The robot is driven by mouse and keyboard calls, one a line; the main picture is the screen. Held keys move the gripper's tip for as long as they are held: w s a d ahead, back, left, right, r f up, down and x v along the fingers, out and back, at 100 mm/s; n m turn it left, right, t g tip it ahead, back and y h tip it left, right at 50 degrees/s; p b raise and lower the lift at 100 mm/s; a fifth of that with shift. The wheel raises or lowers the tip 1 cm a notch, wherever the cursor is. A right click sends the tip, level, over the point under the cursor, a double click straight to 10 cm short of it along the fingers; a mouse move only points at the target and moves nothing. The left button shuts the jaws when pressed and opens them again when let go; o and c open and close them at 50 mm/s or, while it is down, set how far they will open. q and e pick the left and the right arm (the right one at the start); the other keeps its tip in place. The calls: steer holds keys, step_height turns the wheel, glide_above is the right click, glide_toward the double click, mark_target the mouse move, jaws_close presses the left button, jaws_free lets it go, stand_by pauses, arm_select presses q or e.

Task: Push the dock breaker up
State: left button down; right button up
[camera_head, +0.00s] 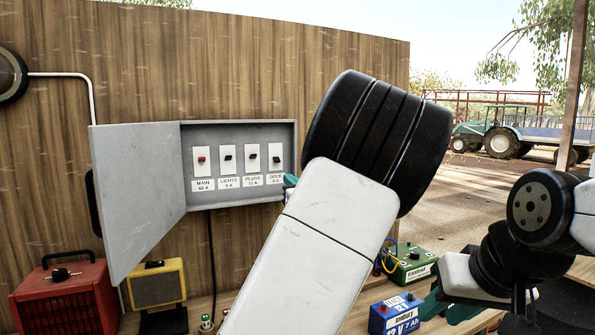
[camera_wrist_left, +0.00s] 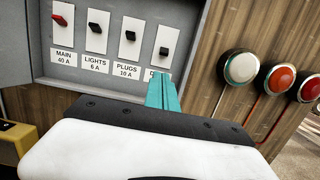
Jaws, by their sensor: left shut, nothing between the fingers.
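The dock breaker (camera_head: 277,158) is the rightmost switch in the open grey breaker box, above a DOCK label. It also shows in the left wrist view (camera_wrist_left: 164,51), where its black lever sits lower on its white plate than the neighbouring levers. My left gripper (camera_head: 290,181) is mostly hidden behind its own wrist in the head view. In the left wrist view its teal fingers (camera_wrist_left: 162,92) are together and empty, just below the dock lever, covering part of the DOCK label. Contact with the lever is not visible. My right gripper (camera_head: 445,305) is low at the right, its fingers unclear.
The main (camera_head: 202,160), lights (camera_head: 227,158) and plugs (camera_head: 252,158) breakers stand left of the dock one. The box door (camera_head: 135,190) hangs open leftward. Round buttons (camera_wrist_left: 240,68) are on the wall right of the box. A blue battery (camera_head: 396,315) is on the bench.

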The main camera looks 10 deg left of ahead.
mark_target(277, 162)
stand_by(0.3)
arm_select(q)
steer(key=x, duration=1)
steer(key=shift+s+d+r+g+h, duration=0.2)
steer(key=shift+r+g+h, duration=0.35)
steer(key=shift+g, duration=0.35)
stand_by(0.5)
steer(key=shift+s+r+g+h, duration=0.1)
steer(key=shift+r+g+h, duration=0.1)
steer(key=shift+g+h, duration=0.2)
steer(key=r+g+h, duration=0.1)
steer(key=g+h, duration=0.1)
steer(key=g, duration=0.1)
steer(key=shift+s+r, duration=0.15)
steer(key=shift+r, duration=0.25)
steer(key=shift+d+g, duration=0.15)
steer(key=shift+g, duration=0.15)
steer(key=shift+d, duration=0.1)
